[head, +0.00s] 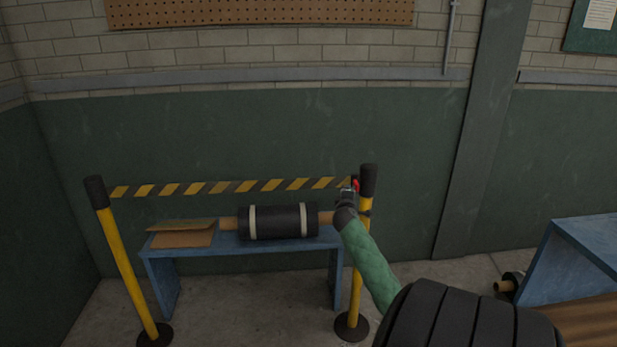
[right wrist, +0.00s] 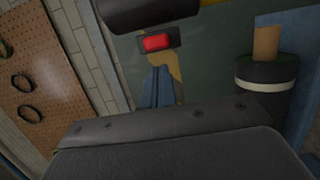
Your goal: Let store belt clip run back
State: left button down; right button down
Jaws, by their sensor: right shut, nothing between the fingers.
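A yellow and black striped belt (head: 230,187) stretches between the left post (head: 122,260) and the right post (head: 357,270), both yellow with black tops. Its right end reaches a small red clip (head: 355,184) at the right post's top. In the right wrist view the red clip (right wrist: 157,42) sits in a dark housing just under the black post head (right wrist: 150,12). My right gripper (head: 349,191) is shut and empty, right by the clip. Its fingertips (right wrist: 158,72) appear just below the clip; contact cannot be told. My left gripper is not in view.
A blue bench (head: 160,255) behind the belt carries a black roll with pale bands (head: 278,222) and a brown cardboard folder (head: 183,238). Another blue table (head: 585,250) stands at the right. A pegboard (head: 260,12) hangs on the wall. Some floor shows between the posts and that table.

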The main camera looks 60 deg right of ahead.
jog(key=s+a+f+m+g+y, duration=0.1)
jog(key=a+f+y, duration=0.2)
jog(key=a+f, duration=0.8)
jog(key=a+f+y, duration=0.3)
jog(key=a+f, duration=0.2)
jog(key=a, duration=1.1)
jog(key=s+a+f+m+g+y, duration=0.1)
jog(key=a+f+y, duration=0.2)
jog(key=a+f, duration=0.8)
jog(key=s+a+f+g+y, duration=0.15)
jog(key=s+a, duration=0.35)
jog(key=a, duration=0.8)
jog(key=s+a+r+y, duration=0.1)
jog(key=s+a+y, duration=0.25)
jog(key=a, duration=1.05)
jog(key=s+a+r+g+y, duration=0.1)
jog(key=s+a, duration=0.4)
jog(key=a, duration=0.3)
jog(key=s+a+r+m+g+y, duration=0.1)
jog(key=s+a+r+y, duration=0.1)
jog(key=s+a, duration=0.4)
jog(key=a, duration=0.3)
jog(key=shift+r+y, duration=0.2)
jog(key=shift+y, duration=0.1)
